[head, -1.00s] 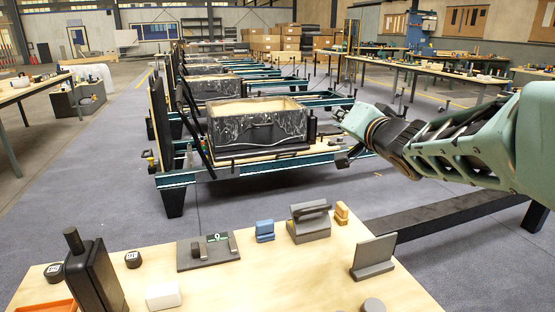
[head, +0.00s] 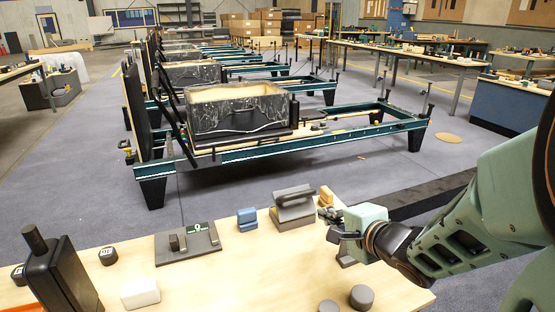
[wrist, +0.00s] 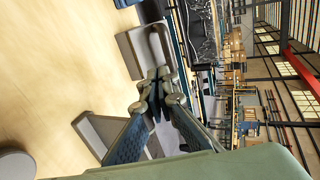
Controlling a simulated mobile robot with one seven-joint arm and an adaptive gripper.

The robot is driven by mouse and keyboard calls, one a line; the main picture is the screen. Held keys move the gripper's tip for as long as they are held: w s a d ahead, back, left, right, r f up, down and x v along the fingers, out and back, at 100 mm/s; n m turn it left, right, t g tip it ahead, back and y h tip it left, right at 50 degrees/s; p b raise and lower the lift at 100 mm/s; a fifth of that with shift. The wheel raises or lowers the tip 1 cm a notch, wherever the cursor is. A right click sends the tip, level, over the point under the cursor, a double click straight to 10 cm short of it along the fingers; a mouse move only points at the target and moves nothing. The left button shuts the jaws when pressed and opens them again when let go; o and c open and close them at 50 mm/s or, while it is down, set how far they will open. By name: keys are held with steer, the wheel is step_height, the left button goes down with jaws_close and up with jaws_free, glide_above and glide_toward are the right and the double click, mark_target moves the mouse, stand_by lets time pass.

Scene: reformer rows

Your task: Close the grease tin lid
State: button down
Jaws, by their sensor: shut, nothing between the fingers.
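I cannot tell for certain which item is the grease tin. A dark grey round, flat-topped piece (head: 362,297) stands near the table's front edge, with a second grey round piece (head: 328,306) beside it. A grey disc also shows at the lower left of the wrist view (wrist: 14,165). No hinge or open lid is clear on them. My gripper (head: 332,226) is over the right part of the table, beyond the round pieces. In the wrist view its fingertips (wrist: 157,90) are together and empty. My gripper partly hides a grey upright plate (head: 346,256).
A grey block with a bar handle (head: 295,206) stands left of my gripper. A blue block (head: 247,219), a grey fixture plate (head: 188,243), a white block (head: 140,292) and a tall black case (head: 66,279) are farther left. The table's middle is bare.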

steer(key=p, duration=0.3)
steer(key=b, duration=0.2)
glide_toward(299, 197)
steer(key=x, duration=0.7)
steer(key=shift+s+d+f, duration=0.1)
steer(key=shift+s+f, duration=0.05)
steer(key=shift+s, duration=0.1)
steer(key=shift+p, duration=0.3)
steer(key=shift+w+r+p, duration=0.15)
steer(key=shift+r+p, duration=0.2)
steer(key=shift+p, duration=0.35)
steer(key=shift+f+g, duration=0.15)
steer(key=shift+g, duration=0.15)
steer(key=shift+w+p, duration=0.1)
steer(key=shift+p, duration=0.3)
